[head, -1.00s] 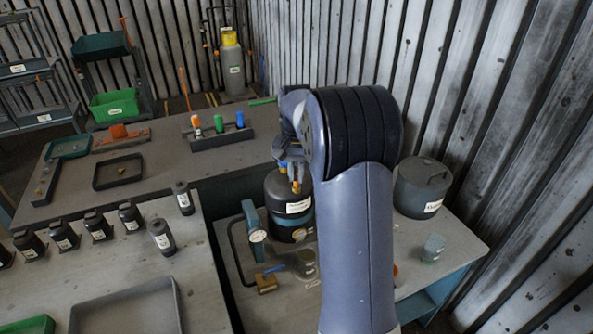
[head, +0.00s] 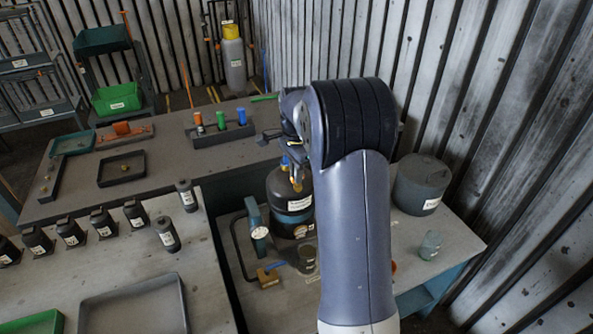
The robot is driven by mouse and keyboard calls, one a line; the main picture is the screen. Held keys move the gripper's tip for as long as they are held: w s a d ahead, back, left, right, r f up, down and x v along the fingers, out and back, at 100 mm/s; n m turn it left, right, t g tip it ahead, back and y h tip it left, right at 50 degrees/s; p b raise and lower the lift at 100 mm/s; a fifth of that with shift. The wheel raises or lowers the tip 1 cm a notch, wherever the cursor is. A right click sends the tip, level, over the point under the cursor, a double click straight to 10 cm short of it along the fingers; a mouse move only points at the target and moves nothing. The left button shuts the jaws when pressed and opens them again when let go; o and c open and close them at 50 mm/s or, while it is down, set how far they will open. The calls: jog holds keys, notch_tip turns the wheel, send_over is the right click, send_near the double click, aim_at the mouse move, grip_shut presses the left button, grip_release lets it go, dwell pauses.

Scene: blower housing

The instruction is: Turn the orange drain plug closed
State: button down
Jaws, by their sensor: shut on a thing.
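A black blower housing (head: 289,195) with a white label and a blue-green band stands on the lower bench, partly hidden behind my arm. A small orange-yellow piece, seemingly the orange drain plug (head: 297,182), shows at its top. My gripper (head: 291,165) is over the housing's top and shut on this piece, with blue parts beside it. My arm and wrist cover much of the contact, so the plug's seat and its turn angle cannot be made out.
A blue-green gauge stand (head: 256,228), a brass-coloured block (head: 268,277) and a dark cup (head: 306,258) stand near the housing. A grey lidded pot (head: 421,184) is at right. Several dark bottles (head: 103,222) line the left bench. A corrugated wall bounds the right.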

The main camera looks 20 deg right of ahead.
jog(key=shift+m, duration=0.7)
jog(key=c, duration=1.5)
grip_release()
notch_tip(320, 180, up, 11)
jog(key=shift+f+b, duration=0.1)
jog(key=shift+b, duration=0.3)
